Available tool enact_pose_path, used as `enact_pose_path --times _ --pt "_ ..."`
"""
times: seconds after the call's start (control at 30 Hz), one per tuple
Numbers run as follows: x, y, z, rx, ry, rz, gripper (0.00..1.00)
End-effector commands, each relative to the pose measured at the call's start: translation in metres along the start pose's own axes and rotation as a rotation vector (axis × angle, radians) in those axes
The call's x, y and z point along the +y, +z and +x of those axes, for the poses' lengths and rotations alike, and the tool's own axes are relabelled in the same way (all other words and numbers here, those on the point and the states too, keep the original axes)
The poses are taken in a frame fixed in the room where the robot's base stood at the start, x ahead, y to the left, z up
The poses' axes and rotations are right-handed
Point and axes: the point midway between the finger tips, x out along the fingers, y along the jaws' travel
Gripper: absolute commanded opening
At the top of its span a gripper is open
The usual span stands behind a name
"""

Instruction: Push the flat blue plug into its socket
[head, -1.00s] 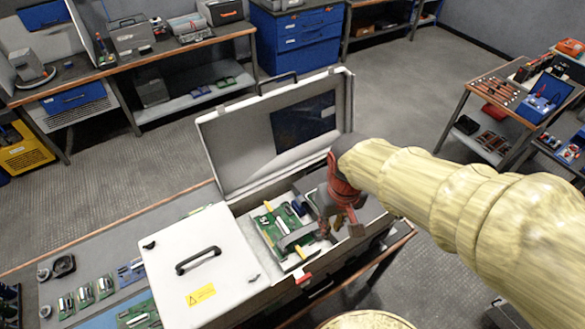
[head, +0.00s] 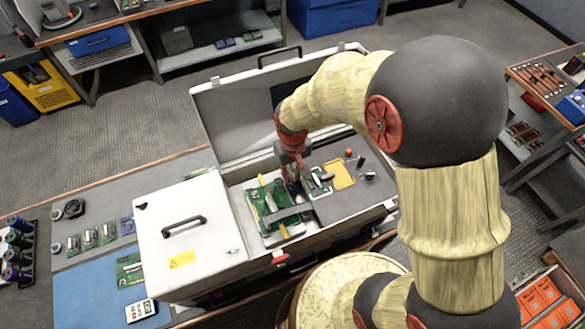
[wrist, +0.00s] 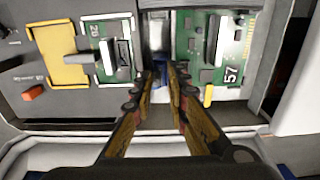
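My gripper (wrist: 161,74) points down into the open case in the wrist view, its two fingers apart. A small dark blue piece (wrist: 160,73), which looks like the flat blue plug, shows between the fingertips; I cannot tell whether they touch it. In the head view my gripper (head: 291,176) is low over the case, at the right edge of the large green board (head: 270,205), and hides the blue piece. The large board, marked 57, shows at right in the wrist view (wrist: 235,45). I cannot make out which socket takes the plug.
A smaller green board (wrist: 117,50) and a yellow plate (wrist: 62,55) lie left of the fingers in the wrist view. The case (head: 240,258) has a raised lid behind my arm. A white box with a handle (head: 185,240) stands at its left.

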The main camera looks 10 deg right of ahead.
Motion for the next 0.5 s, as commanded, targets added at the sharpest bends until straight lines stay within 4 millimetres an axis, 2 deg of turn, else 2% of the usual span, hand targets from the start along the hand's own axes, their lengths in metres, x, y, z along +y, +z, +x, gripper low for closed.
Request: enact_pose_path --times 0.03,0.2,0.5 --pt "0.0 0.002 0.009 -0.005 0.0 0.0 0.16" --pt "0.0 0.001 0.026 -0.002 0.0 0.0 0.16" --pt "0.0 0.001 0.033 -0.001 0.0 0.0 0.16"
